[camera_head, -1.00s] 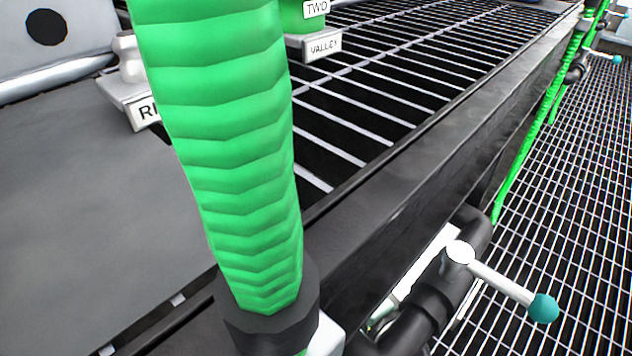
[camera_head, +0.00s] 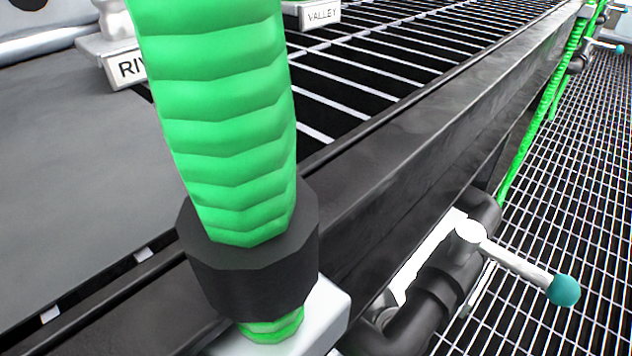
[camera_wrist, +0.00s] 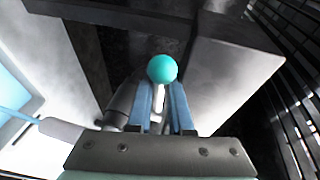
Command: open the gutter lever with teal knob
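The gutter lever (camera_head: 515,263) is a pale rod on a dark pipe fitting at lower right in the head view. It slants down to the right from its round white hub and ends in a round teal knob (camera_head: 563,290). In the wrist view a teal ball (camera_wrist: 162,69) is just past my blue fingertips, centred between them. My gripper (camera_wrist: 161,88) has its two fingers apart. A pale piece shows in the gap; I cannot tell whether the fingers touch it. My gripper does not show in the head view.
A thick green ribbed hose (camera_head: 225,110) with a black collar (camera_head: 250,265) stands in the foreground. A dark rail (camera_head: 400,180) runs beside the lever. Floor grating (camera_head: 590,160) lies to the right. Another lever (camera_head: 605,45) is at far right. VALLEY (camera_head: 322,16) labels a sign.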

